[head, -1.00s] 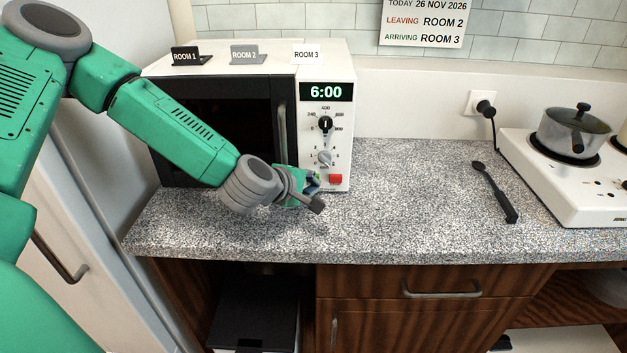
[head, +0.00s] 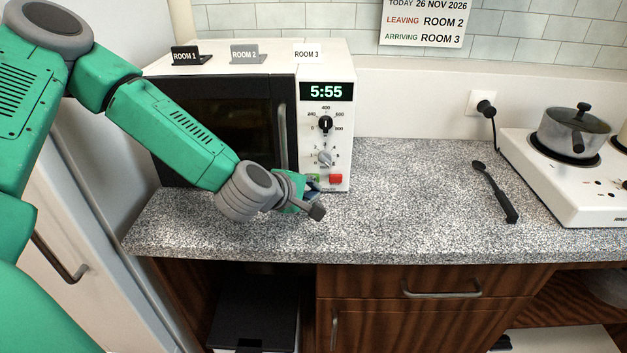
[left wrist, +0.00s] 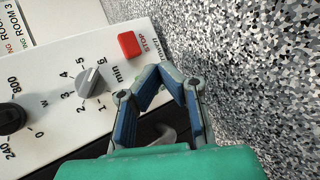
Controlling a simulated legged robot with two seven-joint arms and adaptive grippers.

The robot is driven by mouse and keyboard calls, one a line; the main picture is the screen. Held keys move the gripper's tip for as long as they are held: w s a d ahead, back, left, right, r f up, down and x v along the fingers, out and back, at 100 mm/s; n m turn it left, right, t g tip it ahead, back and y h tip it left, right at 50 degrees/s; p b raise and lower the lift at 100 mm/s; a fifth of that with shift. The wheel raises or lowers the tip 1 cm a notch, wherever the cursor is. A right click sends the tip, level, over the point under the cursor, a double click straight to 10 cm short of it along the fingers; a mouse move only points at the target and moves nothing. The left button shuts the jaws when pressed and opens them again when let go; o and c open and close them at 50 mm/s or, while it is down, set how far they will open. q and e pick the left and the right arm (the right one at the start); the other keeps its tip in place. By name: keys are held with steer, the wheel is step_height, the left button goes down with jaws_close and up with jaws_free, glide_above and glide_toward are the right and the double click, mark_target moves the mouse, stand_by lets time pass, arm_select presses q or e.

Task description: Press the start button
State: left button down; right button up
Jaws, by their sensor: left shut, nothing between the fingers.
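The white microwave (head: 342,110) stands on the counter with its control panel at the right. Its display (head: 326,91) reads 5:55. The green start button (head: 314,178) shows in part at the panel's lower left, beside the red stop button (head: 336,178). My left gripper (head: 312,194) is at the lower front of the panel, right by the green button. In the left wrist view the left gripper (left wrist: 164,74) is shut and empty, below the red stop button (left wrist: 130,45). There the gripper hides the start button. My right gripper is out of view.
The timer knob (head: 325,158) and power knob (head: 326,124) sit above the buttons. Room signs stand on the microwave. A black utensil (head: 495,190) and a hob (head: 562,190) with a pot (head: 572,132) are at the right. The counter between (head: 410,190) is clear.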

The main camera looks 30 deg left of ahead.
arm_select(q)
steer(key=shift+s+d, duration=0.5)
steer(key=shift+s, duration=0.25)
steer(key=shift+s+d, duration=0.45)
steer(key=shift+s, duration=0.3)
steer(key=shift+s+d, duration=0.5)
steer(key=shift+s, duration=0.25)
